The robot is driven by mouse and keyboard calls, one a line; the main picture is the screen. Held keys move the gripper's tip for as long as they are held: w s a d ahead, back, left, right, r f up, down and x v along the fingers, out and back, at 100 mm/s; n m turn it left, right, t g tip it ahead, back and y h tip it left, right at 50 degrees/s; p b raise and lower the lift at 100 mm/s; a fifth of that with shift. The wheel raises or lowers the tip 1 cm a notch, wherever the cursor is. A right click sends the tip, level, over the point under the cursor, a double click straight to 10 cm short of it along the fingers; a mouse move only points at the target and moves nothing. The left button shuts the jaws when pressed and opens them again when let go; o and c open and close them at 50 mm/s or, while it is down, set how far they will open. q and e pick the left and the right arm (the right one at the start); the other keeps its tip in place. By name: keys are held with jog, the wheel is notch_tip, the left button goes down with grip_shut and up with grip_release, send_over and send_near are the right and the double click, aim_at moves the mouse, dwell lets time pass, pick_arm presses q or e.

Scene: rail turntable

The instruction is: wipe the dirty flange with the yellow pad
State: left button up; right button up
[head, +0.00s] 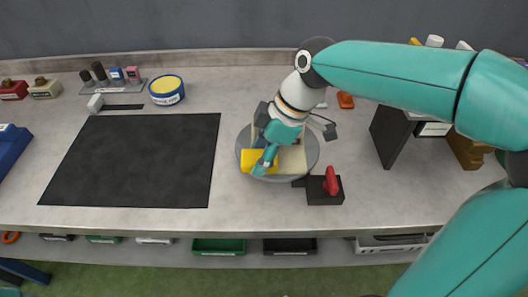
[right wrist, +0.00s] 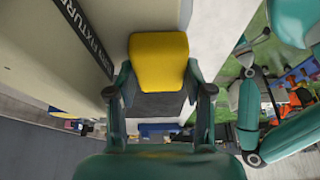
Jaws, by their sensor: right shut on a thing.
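My right gripper (head: 262,165) is shut on the yellow pad (head: 250,156) over the front left part of the round grey turntable (head: 312,165). In the right wrist view the pad (right wrist: 159,62) sits between the two fingers (right wrist: 160,95), its broad face toward the camera. A cream part (head: 292,160) on the turntable is partly hidden by my gripper. I cannot tell which part of it is the flange, see dirt on it, or tell whether the pad touches it.
A black block with a red handle (head: 331,181) stands right of the turntable. A dark mat (head: 135,160) lies to the left, with a yellow-lidded tin (head: 166,90) behind it. A dark upright stand (head: 390,132) is at the right.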

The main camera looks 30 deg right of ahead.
aim_at(281, 165)
jog(key=shift+s+d+f+b, duration=0.15)
jog(key=shift+s+d+b, duration=0.2)
jog(key=shift+s+d, duration=0.4)
jog(key=shift+w+d, duration=0.1)
jog(key=shift+d, duration=0.05)
jog(key=shift+d, duration=0.1)
jog(key=shift+s+d, duration=0.6)
jog(key=shift+d, duration=0.15)
notch_tip(281, 165, up, 8)
jog(key=p, duration=0.5)
jog(key=shift+p, duration=0.3)
